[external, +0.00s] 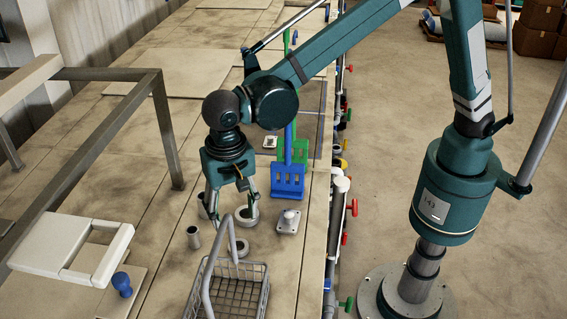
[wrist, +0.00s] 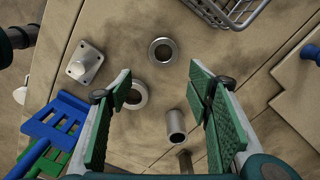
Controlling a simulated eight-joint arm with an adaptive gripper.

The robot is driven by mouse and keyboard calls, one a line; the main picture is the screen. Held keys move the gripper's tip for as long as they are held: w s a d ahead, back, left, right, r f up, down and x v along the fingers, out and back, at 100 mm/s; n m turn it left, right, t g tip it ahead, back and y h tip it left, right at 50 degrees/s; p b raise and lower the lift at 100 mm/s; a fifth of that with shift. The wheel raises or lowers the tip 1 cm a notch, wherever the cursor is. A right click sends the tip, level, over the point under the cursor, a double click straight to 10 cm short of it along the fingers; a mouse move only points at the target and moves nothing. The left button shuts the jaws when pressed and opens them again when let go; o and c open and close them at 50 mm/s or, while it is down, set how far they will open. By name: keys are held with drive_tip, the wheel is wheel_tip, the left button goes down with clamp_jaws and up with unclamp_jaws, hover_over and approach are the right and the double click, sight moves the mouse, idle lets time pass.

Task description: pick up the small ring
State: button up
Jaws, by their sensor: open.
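Two grey metal rings lie flat on the bench. The slightly smaller, thinner one (external: 240,256) is by the wire basket; in the wrist view this small ring (wrist: 151,51) lies ahead of my fingertips, fully in sight. The larger, thicker ring (external: 253,220) is farther back, and it shows in the wrist view (wrist: 138,103) beside my left finger, which partly hides it. My gripper (external: 230,204) points down over the bench with its fingers apart and nothing between them; the open fingers also show in the wrist view (wrist: 163,88).
A wire basket (external: 262,290) with a tall handle stands close to the small ring. A short tube (external: 193,239) and a square flange with a knob (external: 287,227) stand nearby. Blue and green racks (external: 287,183) are behind. A metal frame (external: 160,130) rises at left.

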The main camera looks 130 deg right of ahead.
sight(238, 243)
drive_tip(key=a, duration=0.1)
drive_tip(key=w+a, duration=0.1)
drive_tip(key=shift+w+a+f, duration=0.15)
drive_tip(key=shift+a+f, duration=0.05)
drive_tip(key=shift+a, duration=0.1)
drive_tip(key=shift+f, duration=1.3)
drive_tip(key=shift+d+f+p, duration=0.1)
drive_tip(key=shift+f+p, duration=0.35)
drive_tip(key=shift+f, duration=2.15)
drive_tip(key=c, duration=1)
